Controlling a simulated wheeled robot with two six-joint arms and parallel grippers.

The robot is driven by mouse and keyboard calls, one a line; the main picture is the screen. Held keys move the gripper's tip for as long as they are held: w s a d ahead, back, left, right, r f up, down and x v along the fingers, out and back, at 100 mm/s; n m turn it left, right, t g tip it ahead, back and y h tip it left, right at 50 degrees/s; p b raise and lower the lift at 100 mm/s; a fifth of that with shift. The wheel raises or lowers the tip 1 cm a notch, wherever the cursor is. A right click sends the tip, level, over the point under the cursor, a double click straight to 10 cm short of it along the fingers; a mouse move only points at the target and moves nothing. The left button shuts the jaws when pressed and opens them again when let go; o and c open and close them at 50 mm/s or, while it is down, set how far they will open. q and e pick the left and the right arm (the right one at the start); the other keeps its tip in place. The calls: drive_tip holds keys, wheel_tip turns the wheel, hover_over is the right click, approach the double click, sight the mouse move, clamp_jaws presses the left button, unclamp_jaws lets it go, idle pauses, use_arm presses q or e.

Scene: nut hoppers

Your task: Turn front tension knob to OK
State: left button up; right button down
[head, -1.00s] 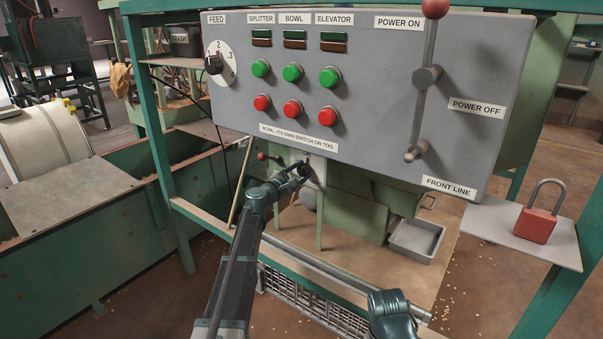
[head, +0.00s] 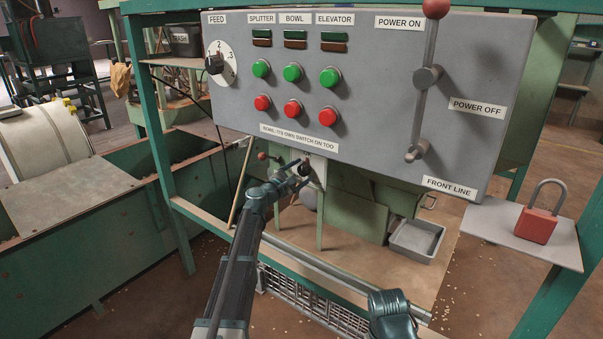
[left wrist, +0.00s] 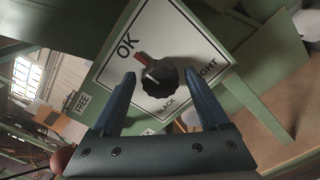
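The black tension knob (left wrist: 160,79) sits on a white plate (left wrist: 176,32) marked OK, SLACK and a partly hidden word ending in "GHT". Its red pointer mark is turned toward the OK label (left wrist: 127,45). My left gripper (left wrist: 158,70) is open, with one finger on each side of the knob and visible gaps to it. In the head view the left gripper (head: 302,174) is below the grey panel, at the small dark knob (head: 305,168). My right gripper is not in view; only part of that arm shows at the bottom.
The grey control panel (head: 365,105) with buttons and a power lever (head: 423,90) hangs just above the left gripper. A red padlock (head: 537,222) stands on a shelf at the right. A metal tray (head: 416,240) lies right of the green machine (head: 350,210).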

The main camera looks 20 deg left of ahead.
use_arm(q)
drive_tip(key=v, duration=1.3)
drive_tip(key=shift+s, duration=0.4)
drive_tip(key=shift+s+a, duration=0.1)
drive_tip(key=shift+a, duration=0.05)
